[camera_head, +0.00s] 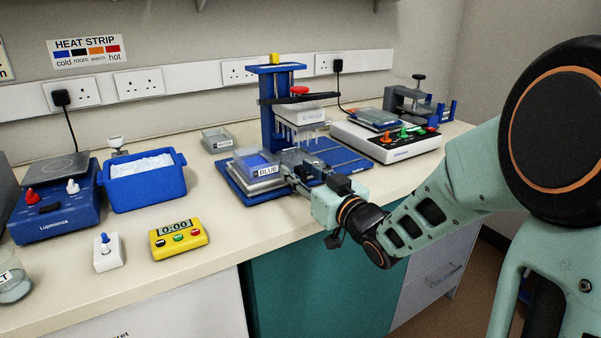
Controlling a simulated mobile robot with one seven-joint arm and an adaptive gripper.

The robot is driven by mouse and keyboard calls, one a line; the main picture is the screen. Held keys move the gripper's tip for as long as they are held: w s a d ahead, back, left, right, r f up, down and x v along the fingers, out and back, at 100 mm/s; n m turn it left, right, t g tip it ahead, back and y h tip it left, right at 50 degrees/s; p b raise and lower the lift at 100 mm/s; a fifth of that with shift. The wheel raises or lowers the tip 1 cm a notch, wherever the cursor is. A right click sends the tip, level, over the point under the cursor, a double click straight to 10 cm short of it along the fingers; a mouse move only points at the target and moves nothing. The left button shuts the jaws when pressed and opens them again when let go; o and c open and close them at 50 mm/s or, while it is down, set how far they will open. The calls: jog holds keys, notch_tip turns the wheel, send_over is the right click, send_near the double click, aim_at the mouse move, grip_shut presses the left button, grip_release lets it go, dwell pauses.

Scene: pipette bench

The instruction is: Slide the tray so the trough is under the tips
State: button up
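The tray (237,182) sits on the left part of the blue base (348,162) of a press-like stand. It carries a trough of blue liquid (256,162) with a label reading BLUE. The pipette head (300,117) hangs from the stand's column, with a row of pale tips (306,134) pointing down. The trough lies left of the tips, not beneath them. My gripper (292,171) is low over the base, close to the tray's right side by the label. Its fingers are small and partly hidden; contact and finger opening are unclear.
Left are a blue ice tub (146,188), a blue device (57,212), a yellow timer (178,238) and a white switch (107,252). A clear box (217,140) stands behind the tray. A white control box (385,142) stands right. The front bench strip is mostly clear.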

jog(key=shift+c, duration=0.5)
grip_shut()
jog(key=w+d, duration=0.2)
jog(key=d, duration=0.1)
jog(key=w+d+p, duration=0.1)
jog(key=w+d, duration=0.1)
jog(key=d, duration=0.2)
jog(key=w+d+p, duration=0.1)
jog(key=w+d, duration=0.2)
jog(key=shift+w+d+r, duration=0.1)
jog(key=shift+d, duration=0.3)
jog(key=shift+o, duration=0.3)
grip_release()
jog(key=shift+w+d, duration=0.1)
jog(key=shift+o, duration=0.2)
